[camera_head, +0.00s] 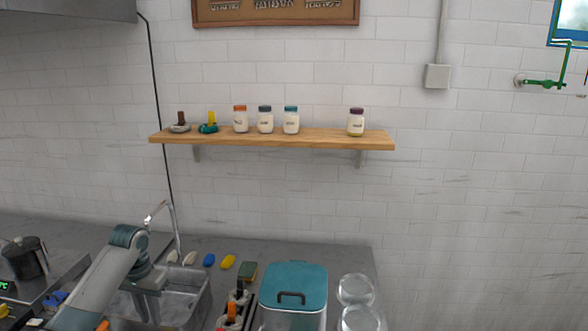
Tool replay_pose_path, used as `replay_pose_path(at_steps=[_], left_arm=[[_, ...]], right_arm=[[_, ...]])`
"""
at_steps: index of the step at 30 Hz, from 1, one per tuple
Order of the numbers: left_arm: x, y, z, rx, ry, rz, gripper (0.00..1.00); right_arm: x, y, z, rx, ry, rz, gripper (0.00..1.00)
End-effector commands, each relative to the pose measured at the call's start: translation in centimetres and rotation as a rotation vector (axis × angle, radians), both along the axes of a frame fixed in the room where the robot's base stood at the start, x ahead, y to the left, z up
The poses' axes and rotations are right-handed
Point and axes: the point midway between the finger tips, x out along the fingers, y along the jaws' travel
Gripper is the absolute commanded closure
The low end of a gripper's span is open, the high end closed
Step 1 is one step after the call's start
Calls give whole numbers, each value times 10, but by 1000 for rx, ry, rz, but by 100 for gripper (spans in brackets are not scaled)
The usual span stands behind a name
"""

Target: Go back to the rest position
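My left arm comes in from the lower left, bends at a teal joint, and its gripper (148,300) hangs down over the metal sink (186,303). The fingers are small and blend with the sink, so I cannot tell whether they are open or shut, and I see nothing clearly held. My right gripper is not in view. Behind the sink lie small rounded pieces: two pale ones (189,258), a blue one (209,260) and a yellow one (228,262).
A faucet (172,228) rises behind my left gripper. A dark pot (25,258) is at left. A wall shelf (280,138) holds several jars.

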Motion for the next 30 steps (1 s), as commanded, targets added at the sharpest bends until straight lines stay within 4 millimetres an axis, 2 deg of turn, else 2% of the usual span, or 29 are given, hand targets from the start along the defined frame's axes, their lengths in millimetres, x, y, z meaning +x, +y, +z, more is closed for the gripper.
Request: replay_pose_path(at_steps=[1,5,9,15,21,25,30], left_arm=[[-8,-11,-17,1,1,-20,81],[-32,-38,-56,6,-13,-71,81],[-67,-69,-98,4,-37,-121,81],[-125,-111,-144,-12,-79,-176,81],[-190,-145,-173,-35,-126,-199,81],[-233,-162,-183,-49,-158,-198,81],[-290,-177,-184,-60,-201,-181,81]], right_arm=[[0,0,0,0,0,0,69],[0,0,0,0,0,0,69],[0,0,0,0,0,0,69],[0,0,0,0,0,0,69],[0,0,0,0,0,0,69],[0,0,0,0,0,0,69],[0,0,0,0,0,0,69]])
